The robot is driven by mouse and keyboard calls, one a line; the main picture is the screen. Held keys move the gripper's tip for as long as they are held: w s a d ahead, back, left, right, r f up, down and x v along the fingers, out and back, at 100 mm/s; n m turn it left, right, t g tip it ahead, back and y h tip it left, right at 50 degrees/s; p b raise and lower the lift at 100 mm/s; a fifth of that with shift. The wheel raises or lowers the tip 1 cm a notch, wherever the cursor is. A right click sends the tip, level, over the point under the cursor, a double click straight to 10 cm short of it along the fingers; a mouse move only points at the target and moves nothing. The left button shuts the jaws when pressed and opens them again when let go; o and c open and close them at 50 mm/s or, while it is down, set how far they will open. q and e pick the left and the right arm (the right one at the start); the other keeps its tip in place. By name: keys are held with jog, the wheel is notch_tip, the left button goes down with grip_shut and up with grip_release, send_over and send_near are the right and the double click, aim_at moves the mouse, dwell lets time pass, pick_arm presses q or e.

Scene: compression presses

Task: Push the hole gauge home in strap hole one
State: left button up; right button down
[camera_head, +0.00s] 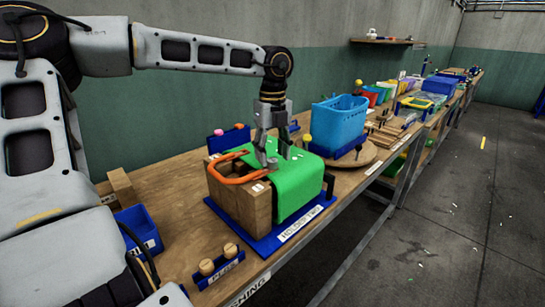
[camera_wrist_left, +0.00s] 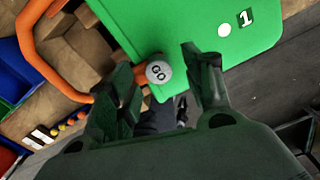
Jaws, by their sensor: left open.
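My left gripper (camera_head: 272,155) points down over the green strap (camera_head: 298,190), which is draped over a wooden block (camera_head: 232,198). It is open; in the left wrist view its fingers (camera_wrist_left: 160,78) stand on either side of a round grey gauge head (camera_wrist_left: 158,72) marked GO. The gauge head shows near the strap's edge; how deep the gauge sits, and whether either finger touches it, I cannot tell. A white round spot (camera_wrist_left: 224,30) beside a label "1" (camera_wrist_left: 245,18) shows on the strap, apart from the gauge. My right gripper is not in view.
An orange loop handle (camera_head: 235,168) lies at the block's left side. A blue basket (camera_head: 339,122) stands behind the block on the right. A blue holder with two wooden plugs (camera_head: 217,263) is in front, and a blue bin (camera_head: 138,230) is at left.

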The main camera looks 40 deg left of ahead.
aim_at(273, 159)
pick_arm(q)
notch_tip(273, 159, up, 10)
dwell(0.6)
jog(key=shift+f, duration=0.1)
dwell(0.8)
